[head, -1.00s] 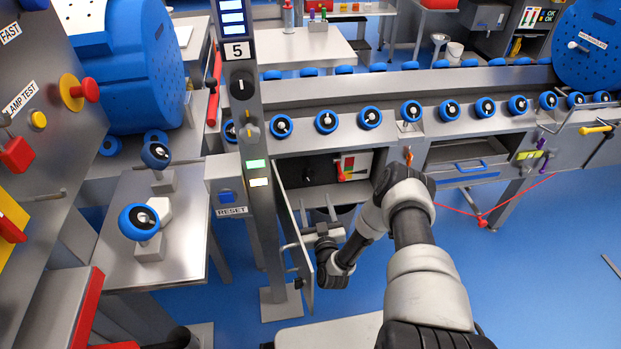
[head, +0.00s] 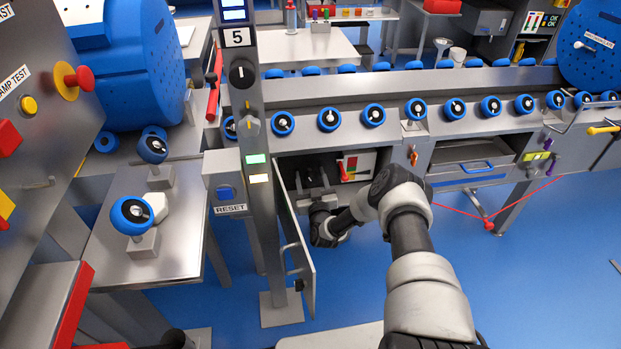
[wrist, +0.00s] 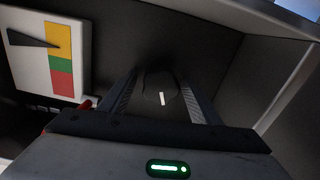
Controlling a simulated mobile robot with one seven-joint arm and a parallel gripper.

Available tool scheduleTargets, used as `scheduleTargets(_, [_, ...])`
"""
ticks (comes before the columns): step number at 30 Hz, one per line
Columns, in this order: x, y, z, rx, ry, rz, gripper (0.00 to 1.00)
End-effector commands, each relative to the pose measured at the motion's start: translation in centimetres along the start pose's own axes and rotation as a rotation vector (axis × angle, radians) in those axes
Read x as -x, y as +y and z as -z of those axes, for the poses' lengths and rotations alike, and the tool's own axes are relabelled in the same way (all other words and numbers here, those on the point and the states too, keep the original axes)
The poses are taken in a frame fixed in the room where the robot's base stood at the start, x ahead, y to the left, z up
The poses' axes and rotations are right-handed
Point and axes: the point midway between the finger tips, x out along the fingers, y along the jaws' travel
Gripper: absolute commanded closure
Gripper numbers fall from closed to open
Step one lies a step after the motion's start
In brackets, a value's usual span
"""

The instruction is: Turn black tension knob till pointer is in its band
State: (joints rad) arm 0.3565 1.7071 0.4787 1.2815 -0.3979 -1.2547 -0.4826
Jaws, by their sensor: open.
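The black tension knob (wrist: 160,88) with a white mark sits inside the dark open compartment. In the wrist view it lies between the two fingers of my gripper (wrist: 158,100), which are open on either side of it; contact cannot be made out. The gauge (wrist: 38,50) is a white plate at the left with a black pointer (wrist: 32,40). Its colour strip runs yellow, green, red from top to bottom, and the pointer tip is on the yellow, above the green. In the head view my gripper (head: 316,186) reaches into the compartment, and the knob is hard to make out.
The open compartment door (head: 298,245) stands to the left of my forearm. A red lever (head: 344,172) sits beside the gauge, close to my gripper. Compartment walls (wrist: 225,65) enclose the knob.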

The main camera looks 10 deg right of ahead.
Motion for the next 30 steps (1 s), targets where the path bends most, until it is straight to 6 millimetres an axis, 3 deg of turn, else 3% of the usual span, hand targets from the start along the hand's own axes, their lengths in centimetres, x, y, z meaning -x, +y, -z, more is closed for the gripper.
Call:
scheduleTargets(2, [0.02, -0.01, 0.00, 0.000, 0.000, 0.000, 0.43])
scheduleTargets(9, [0.04, -0.01, 0.00, 0.000, 0.000, 0.000, 0.83])
scheduleTargets(20, [0.05, 0.03, -0.01, -0.055, 0.000, 0.000, 0.84])
scheduleTargets(30, [0.06, 0.16, -0.05, -0.298, 0.000, 0.000, 0.84])
